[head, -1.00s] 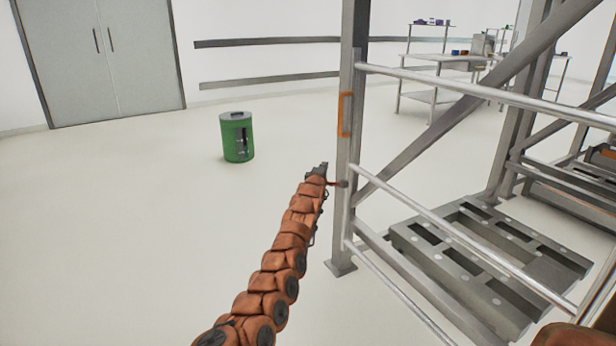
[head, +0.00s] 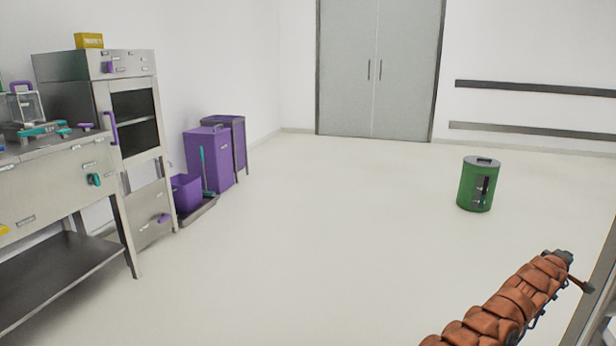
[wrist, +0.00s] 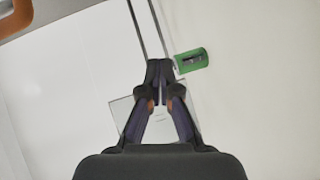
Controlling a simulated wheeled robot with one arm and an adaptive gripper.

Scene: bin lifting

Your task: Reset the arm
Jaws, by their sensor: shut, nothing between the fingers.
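My arm (head: 510,305) reaches up from the bottom right of the head view, stretched out and covered in brown segments. My gripper (head: 568,256) is at its end, small and dark in the head view, near the grey post at the right edge. In the wrist view my gripper (wrist: 159,70) is shut and empty, its fingertips together. A green bin (head: 478,184) stands upright on the floor beyond the gripper, apart from it. The bin also shows in the wrist view (wrist: 191,60), just right of the fingertips.
A grey metal post (head: 598,285) stands close to the arm at right. Purple bins (head: 209,158) and a steel cabinet (head: 130,110) line the left wall, with a workbench (head: 55,190) in front. Grey double doors (head: 375,70) are at the back. The middle floor is clear.

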